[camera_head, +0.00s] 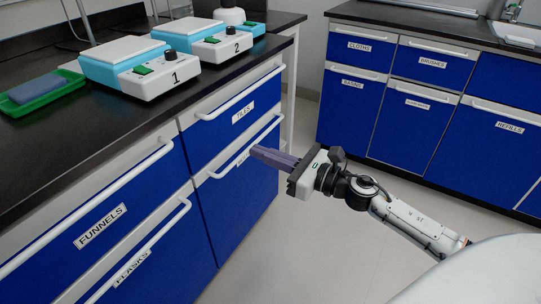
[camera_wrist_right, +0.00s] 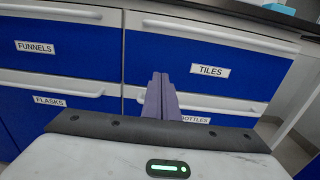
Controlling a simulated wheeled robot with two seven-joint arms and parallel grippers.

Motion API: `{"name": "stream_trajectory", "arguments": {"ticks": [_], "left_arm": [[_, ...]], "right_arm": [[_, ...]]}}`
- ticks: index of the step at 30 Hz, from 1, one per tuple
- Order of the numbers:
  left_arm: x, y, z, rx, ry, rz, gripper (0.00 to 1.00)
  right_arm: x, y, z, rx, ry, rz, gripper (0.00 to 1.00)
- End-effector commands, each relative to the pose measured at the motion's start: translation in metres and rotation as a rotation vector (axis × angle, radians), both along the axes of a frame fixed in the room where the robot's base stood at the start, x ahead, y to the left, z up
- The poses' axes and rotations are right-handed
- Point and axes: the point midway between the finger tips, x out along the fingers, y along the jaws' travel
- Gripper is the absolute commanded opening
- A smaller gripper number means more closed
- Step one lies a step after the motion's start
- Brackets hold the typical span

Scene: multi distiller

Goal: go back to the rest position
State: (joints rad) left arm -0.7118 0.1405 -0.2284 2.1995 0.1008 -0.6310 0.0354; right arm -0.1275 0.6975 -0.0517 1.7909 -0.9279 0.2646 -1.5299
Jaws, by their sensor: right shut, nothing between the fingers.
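My right gripper (camera_head: 256,153) has purple fingers that are pressed together and empty. In the head view it is in front of the lower drawer on the right side of the near counter, by that drawer's handle. In the right wrist view the fingers (camera_wrist_right: 161,78) point at the blue drawer fronts, below the TILES label (camera_wrist_right: 209,71). Whether they touch the lower drawer or its handle I cannot tell. The fingers partly hide the lower drawer's front. My left gripper is not in view.
A black counter (camera_head: 125,115) holds two numbered hotplates (camera_head: 140,74) and a green tray (camera_head: 42,92) with a blue pad. The drawers below look shut. A second run of blue cabinets (camera_head: 412,118) stands behind at right. Open floor (camera_head: 315,240) lies between them.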

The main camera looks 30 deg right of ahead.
Motion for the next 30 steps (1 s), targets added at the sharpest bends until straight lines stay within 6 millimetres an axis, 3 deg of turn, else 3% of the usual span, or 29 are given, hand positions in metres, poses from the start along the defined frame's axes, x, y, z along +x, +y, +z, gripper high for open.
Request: {"name": "stream_trajectory", "arguments": {"ticks": [4, 11, 14, 17, 20, 23, 27, 30], "left_arm": [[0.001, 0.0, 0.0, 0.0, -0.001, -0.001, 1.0], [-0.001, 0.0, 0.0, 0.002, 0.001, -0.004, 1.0], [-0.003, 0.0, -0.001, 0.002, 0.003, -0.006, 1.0], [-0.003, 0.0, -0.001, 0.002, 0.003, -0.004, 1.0], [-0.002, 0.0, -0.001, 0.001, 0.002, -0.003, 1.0], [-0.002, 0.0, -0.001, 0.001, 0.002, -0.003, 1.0], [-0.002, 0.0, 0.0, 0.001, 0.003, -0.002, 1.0], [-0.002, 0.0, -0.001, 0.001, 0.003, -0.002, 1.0]], "right_arm": [[-0.011, -0.005, 0.0, 0.0, 0.001, 0.0, 0.0], [-0.015, -0.007, 0.0, 0.002, 0.001, 0.0, 0.0], [-0.018, -0.003, -0.005, 0.085, 0.035, -0.016, 0.0], [-0.03, 0.007, -0.021, 0.365, 0.15, -0.072, 0.0], [-0.052, 0.021, -0.053, 0.845, 0.354, -0.186, 0.0], [-0.086, 0.04, -0.097, 1.414, 0.595, -0.356, 0.0], [-0.147, 0.081, -0.156, 2.14, 0.886, -0.647, 0.0], [-0.191, 0.119, -0.182, 2.557, 1.033, -0.879, 0.0]]}}
